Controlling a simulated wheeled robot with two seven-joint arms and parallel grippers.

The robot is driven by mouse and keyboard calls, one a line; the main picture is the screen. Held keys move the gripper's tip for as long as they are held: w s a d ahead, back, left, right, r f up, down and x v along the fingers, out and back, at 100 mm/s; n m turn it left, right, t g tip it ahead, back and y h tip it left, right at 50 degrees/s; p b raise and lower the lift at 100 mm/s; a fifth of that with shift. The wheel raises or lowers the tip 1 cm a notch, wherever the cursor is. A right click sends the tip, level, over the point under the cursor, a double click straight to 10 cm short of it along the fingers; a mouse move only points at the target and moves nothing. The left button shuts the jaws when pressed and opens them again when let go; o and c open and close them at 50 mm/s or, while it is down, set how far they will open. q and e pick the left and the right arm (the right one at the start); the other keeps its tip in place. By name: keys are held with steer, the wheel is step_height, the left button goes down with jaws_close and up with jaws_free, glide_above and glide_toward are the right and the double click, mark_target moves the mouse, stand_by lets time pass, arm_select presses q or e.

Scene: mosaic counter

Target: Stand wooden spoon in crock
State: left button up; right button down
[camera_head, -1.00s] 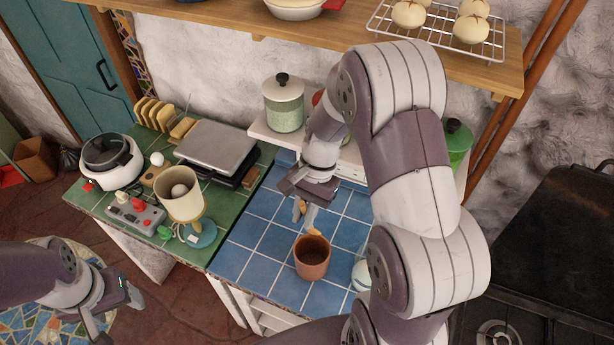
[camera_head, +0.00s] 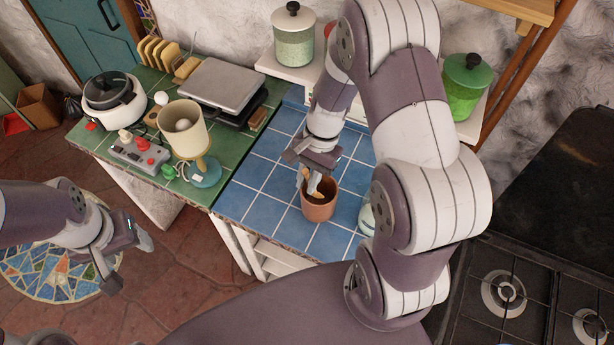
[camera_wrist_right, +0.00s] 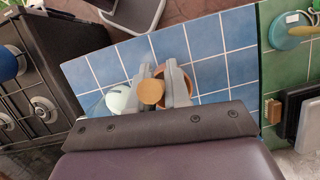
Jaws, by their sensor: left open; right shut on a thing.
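The terracotta crock (camera_head: 320,208) stands upright on the blue-tiled counter. My right gripper (camera_head: 312,184) is shut on the wooden spoon (camera_head: 306,174) at the crock's mouth. The spoon's lower part overlaps the crock opening; how deep it reaches I cannot tell. In the right wrist view the spoon's round tan end (camera_wrist_right: 150,92) shows between the fingers, and the crock (camera_wrist_right: 190,76) is partly hidden behind one finger. My left gripper (camera_head: 128,262) is open and empty, off to the left over the floor, away from the counter.
A pale glass item (camera_head: 367,218) stands right of the crock, partly hidden by my right arm; it also shows in the wrist view (camera_wrist_right: 121,99). Blue tiles left of the crock are clear.

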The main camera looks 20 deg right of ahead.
steer(key=f, duration=0.1)
steer(key=w+d+f+b, duration=0.1)
steer(key=f, duration=0.1)
steer(key=f+b, duration=0.1)
steer(key=shift+w+d+f, duration=0.15)
steer(key=shift+d+f, duration=0.05)
steer(key=shift+f, duration=0.05)
steer(key=shift+f+b, duration=0.25)
steer(key=shift+b, duration=0.15)
steer(key=shift+f, duration=0.25)
steer(key=shift+d, duration=0.1)
steer(key=shift+c, duration=1)
jaws_free()
steer(key=shift+r, duration=0.1)
step_height(320, 180, up, 10)
steer(key=p, duration=0.8)
steer(key=shift+p, duration=0.3)
